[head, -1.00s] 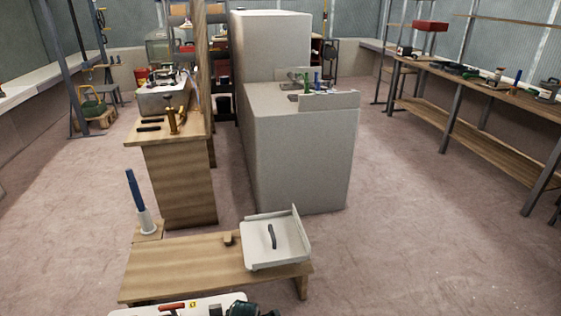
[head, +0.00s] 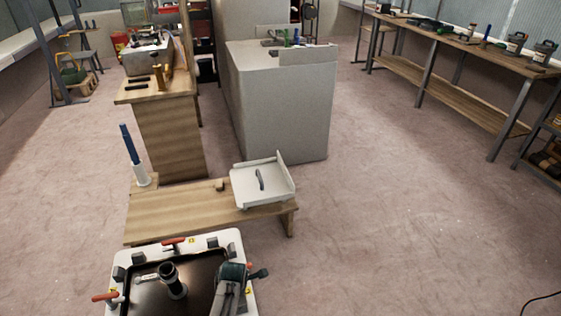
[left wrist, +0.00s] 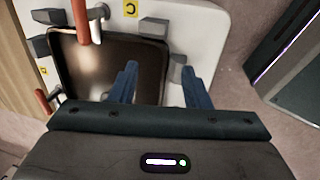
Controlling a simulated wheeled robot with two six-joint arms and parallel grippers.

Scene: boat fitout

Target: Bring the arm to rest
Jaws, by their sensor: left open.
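My left gripper (left wrist: 159,72) is open, its two blue fingers apart with nothing between them. In the head view, what appears to be this gripper (head: 258,272) is a dark shape at the bottom, over the right side of a white-rimmed tray (head: 218,241). The tray's rim (left wrist: 205,30) and dark recess also show beyond the fingers in the left wrist view. A red lever (left wrist: 84,20) stands near the fingers there. My right gripper is not in view.
A black fitting (head: 172,284) stands in the recess. Beyond the tray is a low wooden bench (head: 160,215) with a white angled piece (head: 255,195) and a blue-and-white upright item (head: 131,148). A grey counter (head: 275,115) stands behind. Floor is clear at right.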

